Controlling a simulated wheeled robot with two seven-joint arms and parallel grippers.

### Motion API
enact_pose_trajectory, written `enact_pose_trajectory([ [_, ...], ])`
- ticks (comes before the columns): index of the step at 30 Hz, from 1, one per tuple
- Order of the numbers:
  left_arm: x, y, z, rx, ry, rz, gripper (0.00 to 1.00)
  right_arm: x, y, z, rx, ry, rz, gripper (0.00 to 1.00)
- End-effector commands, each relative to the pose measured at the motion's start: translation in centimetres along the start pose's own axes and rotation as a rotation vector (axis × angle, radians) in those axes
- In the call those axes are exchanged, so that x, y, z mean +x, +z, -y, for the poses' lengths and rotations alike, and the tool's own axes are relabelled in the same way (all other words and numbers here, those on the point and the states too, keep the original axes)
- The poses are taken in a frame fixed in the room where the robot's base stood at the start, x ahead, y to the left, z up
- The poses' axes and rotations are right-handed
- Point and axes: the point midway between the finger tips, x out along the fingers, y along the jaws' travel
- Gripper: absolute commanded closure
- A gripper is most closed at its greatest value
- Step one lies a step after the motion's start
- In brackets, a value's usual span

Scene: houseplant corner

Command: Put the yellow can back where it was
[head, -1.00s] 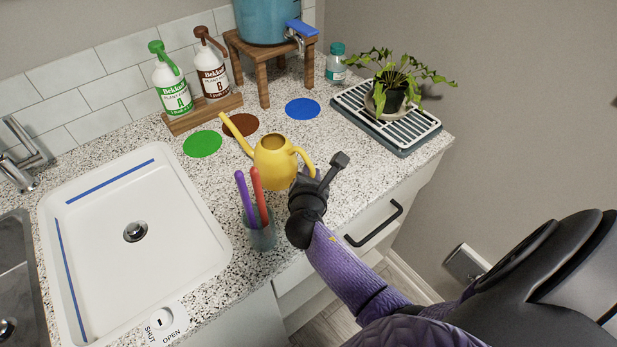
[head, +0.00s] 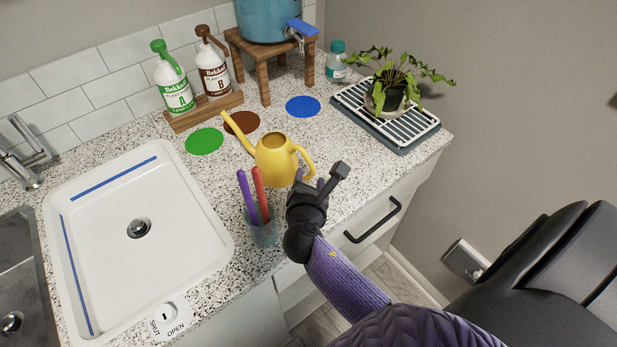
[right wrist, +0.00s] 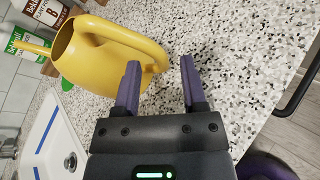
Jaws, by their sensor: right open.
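The yellow can (head: 275,160), a watering can, stands upright on the speckled counter. Its spout points to the back left, reaching in front of the brown disc (head: 241,123), and its handle faces right. My right gripper (head: 311,184) is just in front of the handle. In the right wrist view the gripper (right wrist: 160,88) is open, and the can (right wrist: 92,62) is ahead and to the left. The handle's outer curve shows past the left finger; I cannot tell how deep it lies between the fingers. My left gripper is out of view.
A cup (head: 263,232) with purple and red sticks stands close left of my right gripper. A green disc (head: 204,141) and a blue disc (head: 303,106) lie bare. Pump bottles (head: 174,90), a wooden stand (head: 264,70), a plant tray (head: 388,120) and a sink (head: 139,260) surround the counter.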

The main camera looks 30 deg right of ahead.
Motion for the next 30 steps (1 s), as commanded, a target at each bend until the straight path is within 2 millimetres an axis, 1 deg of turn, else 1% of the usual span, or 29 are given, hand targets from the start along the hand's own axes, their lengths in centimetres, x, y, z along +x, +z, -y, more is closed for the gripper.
enact_pose_trajectory([
  [1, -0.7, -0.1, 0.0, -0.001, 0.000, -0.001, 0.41, -1.4, 0.2, -0.1, 0.001, -0.001, -0.003, 0.46],
  [6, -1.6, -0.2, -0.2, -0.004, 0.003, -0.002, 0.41, -5.4, 0.2, -0.1, 0.002, -0.001, -0.002, 0.46],
  [10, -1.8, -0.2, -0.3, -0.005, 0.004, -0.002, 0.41, -7.4, 0.1, 0.0, 0.001, -0.002, -0.001, 0.46],
  [12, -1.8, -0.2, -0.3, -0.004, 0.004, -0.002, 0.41, -7.9, 0.1, 0.0, 0.001, -0.001, 0.000, 0.46],
  [15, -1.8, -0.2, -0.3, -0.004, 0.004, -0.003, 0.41, -8.2, 0.0, 0.0, 0.001, -0.001, 0.000, 0.46],
  [26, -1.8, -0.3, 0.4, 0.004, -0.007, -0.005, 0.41, -8.2, 0.0, 0.1, 0.006, -0.003, -0.001, 0.46],
  [28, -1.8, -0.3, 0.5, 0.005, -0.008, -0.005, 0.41, -8.3, 0.1, 0.8, 0.101, -0.038, -0.022, 0.46],
  [29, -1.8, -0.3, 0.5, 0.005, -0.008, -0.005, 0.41, -8.4, 0.2, 1.5, 0.187, -0.070, -0.041, 0.46],
  [30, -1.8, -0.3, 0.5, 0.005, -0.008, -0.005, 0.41, -8.8, 0.1, 2.6, 0.332, -0.125, -0.072, 0.46],
])
